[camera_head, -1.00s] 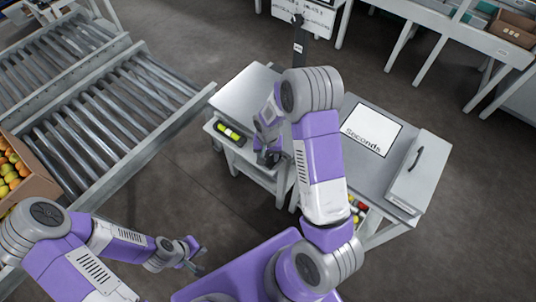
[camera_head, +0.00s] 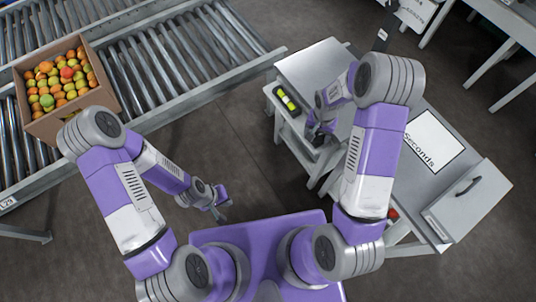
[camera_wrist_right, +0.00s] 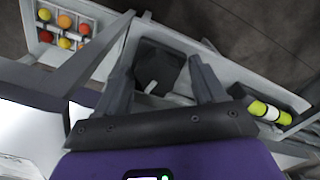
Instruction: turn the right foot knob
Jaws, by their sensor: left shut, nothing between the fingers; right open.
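A dark, faceted knob (camera_wrist_right: 160,66) with a small pale tab at its near edge sits on a grey shelf in the right wrist view. My right gripper (camera_wrist_right: 163,88) is open, its two fingers on either side of the knob in that picture; I cannot tell whether they touch it. In the head view my right gripper (camera_head: 318,136) is over the grey bench's lower shelf and hides the knob. A yellow-green level vial (camera_head: 287,98) lies on that shelf to its left; it also shows in the right wrist view (camera_wrist_right: 268,111). My left gripper (camera_head: 220,214) is shut and empty over the floor.
The bench top (camera_head: 312,62) stands behind the shelf. A table with a "Seconds" sign (camera_head: 432,142) and a grey box (camera_head: 468,205) is at right. A tray of tomatoes (camera_wrist_right: 96,28) shows in the wrist view.

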